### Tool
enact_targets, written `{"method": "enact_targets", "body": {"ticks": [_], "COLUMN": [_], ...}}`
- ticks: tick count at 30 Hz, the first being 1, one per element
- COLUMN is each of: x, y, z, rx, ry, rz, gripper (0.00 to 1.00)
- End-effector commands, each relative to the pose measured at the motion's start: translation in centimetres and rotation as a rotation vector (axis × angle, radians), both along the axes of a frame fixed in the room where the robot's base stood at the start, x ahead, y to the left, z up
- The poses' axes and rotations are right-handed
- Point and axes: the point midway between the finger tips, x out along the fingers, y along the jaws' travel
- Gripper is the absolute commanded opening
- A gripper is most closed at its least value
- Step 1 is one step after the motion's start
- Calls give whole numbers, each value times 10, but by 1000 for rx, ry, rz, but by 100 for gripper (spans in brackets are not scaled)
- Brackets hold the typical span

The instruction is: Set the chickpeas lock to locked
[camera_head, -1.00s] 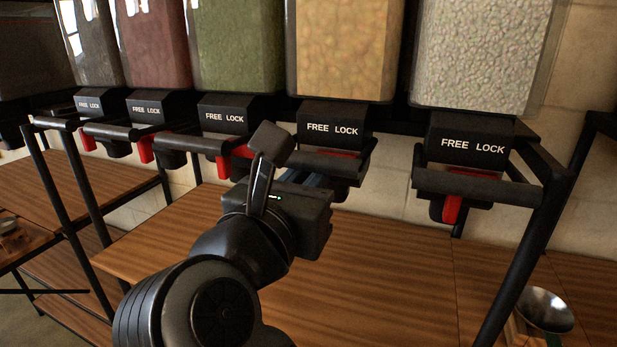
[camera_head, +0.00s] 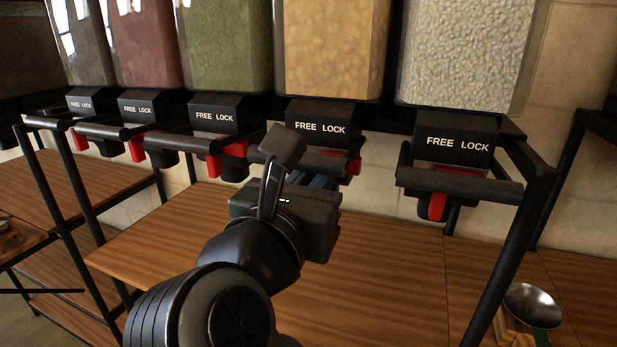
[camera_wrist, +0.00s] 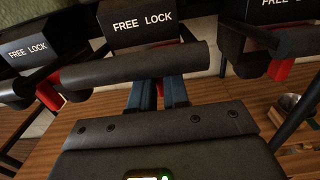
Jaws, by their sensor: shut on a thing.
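The chickpeas bin, which I take to be the tan one (camera_head: 335,50), hangs above a black dispenser (camera_head: 318,120) marked FREE on the left and LOCK on the right. Its red lock lever (camera_head: 355,166) shows at the dispenser's right side, under the LOCK end. In the wrist view, a bit of red lever (camera_wrist: 160,88) shows between the blue fingers. My gripper (camera_head: 312,180) reaches under the dispenser's front bar and is shut on this lever; the wrist view also shows it (camera_wrist: 159,95). The bar and my gripper's body hide much of the lever.
Similar dispensers with red levers stand on both sides, a pale-grained one (camera_head: 455,150) to the right and a green one (camera_head: 213,120) to the left. A wooden counter (camera_head: 390,270) lies below, mostly clear. A metal scoop (camera_head: 533,305) lies at the lower right.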

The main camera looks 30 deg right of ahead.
Motion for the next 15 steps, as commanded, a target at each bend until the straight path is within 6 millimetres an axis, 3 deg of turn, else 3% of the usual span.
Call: {"method": "enact_targets", "body": {"ticks": [3,4,12,15], "x": [-2,-2,-2,-2], "y": [-2,-2,-2,-2], "z": [-1,-1,0,0], "rx": [2,2,2,2], "ry": [1,1,0,0], "rz": [-10,-10,-8,-7], "gripper": [0,16,42,42]}}
